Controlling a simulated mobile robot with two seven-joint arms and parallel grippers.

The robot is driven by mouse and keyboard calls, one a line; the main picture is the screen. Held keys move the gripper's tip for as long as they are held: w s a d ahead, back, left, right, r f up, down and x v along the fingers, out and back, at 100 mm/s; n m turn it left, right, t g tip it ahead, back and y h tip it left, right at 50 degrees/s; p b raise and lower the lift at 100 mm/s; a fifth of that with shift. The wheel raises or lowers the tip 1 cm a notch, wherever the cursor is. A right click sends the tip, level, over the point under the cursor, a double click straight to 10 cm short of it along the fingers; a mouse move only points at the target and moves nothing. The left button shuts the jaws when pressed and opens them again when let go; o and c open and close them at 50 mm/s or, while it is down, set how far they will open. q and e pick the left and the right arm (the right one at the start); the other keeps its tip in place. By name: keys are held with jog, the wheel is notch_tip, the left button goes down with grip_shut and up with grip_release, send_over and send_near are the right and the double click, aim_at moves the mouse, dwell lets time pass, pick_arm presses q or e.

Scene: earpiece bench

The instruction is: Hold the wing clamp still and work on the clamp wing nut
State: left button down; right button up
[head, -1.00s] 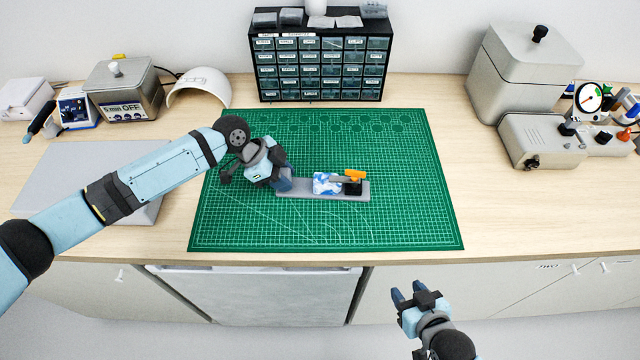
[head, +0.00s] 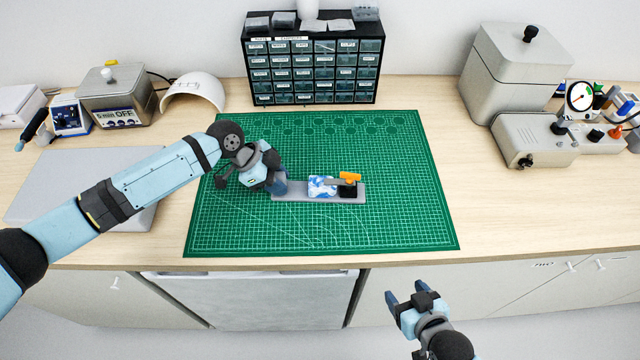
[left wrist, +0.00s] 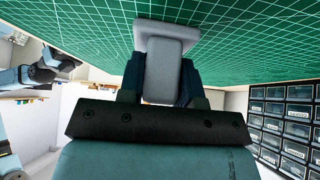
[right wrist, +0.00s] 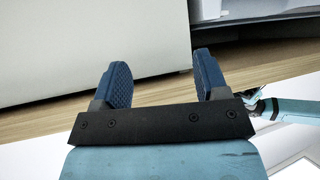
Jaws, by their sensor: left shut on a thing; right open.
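The wing clamp (head: 295,192) lies on the green mat, a grey bar with a blue-and-white marbled block (head: 322,186) near its right part. The orange clamp wing nut (head: 350,178) sits at the right end above a black part. My left gripper (head: 276,187) is shut on the clamp's left end; in the left wrist view the grey end of the wing clamp (left wrist: 163,70) stands between its fingers. The wing nut is hidden there. My right gripper (head: 405,298) is open and empty, in front of the bench edge and away from the clamp. Its two blue fingers are apart in the right wrist view (right wrist: 160,85).
The green cutting mat (head: 400,220) is otherwise bare. A drawer cabinet (head: 312,70) stands behind it. A grey pad (head: 70,185) lies at left under my left arm. A beige box (head: 515,75) and a gauge device (head: 580,97) stand at right.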

jog(key=shift+o, duration=0.2)
jog(key=w+d+f+n+t, duration=0.1)
jog(key=w+d+f+n, duration=0.1)
jog(key=d+f+n, duration=0.3)
notch_tip(320, 180, down, 3)
jog(key=shift+d+f+n+t, duration=0.2)
jog(key=shift+d+n+t, duration=0.15)
jog(key=shift+d, duration=0.65)
jog(key=s+d+f+n+g+y, duration=0.1)
jog(key=s+d+f+n+y, duration=0.15)
jog(key=f+n+y, duration=0.4)
jog(key=a+r+n+g+y, duration=0.5)
jog(key=a+r+n+y, duration=0.2)
jog(key=a+r, duration=1.15)
jog(key=s+a+r+n+g+y, duration=0.3)
jog(key=a+r+n+g+y, duration=0.15)
jog(key=a+r, duration=0.75)
notch_tip(320, 180, up, 11)
jog(key=m+g+h, duration=0.2)
jog(key=m+h, duration=1.9)
jog(key=m, duration=0.8)
send_over(351, 174)
notch_tip(351, 174, down, 11)
jog(key=shift+f, duration=0.1)
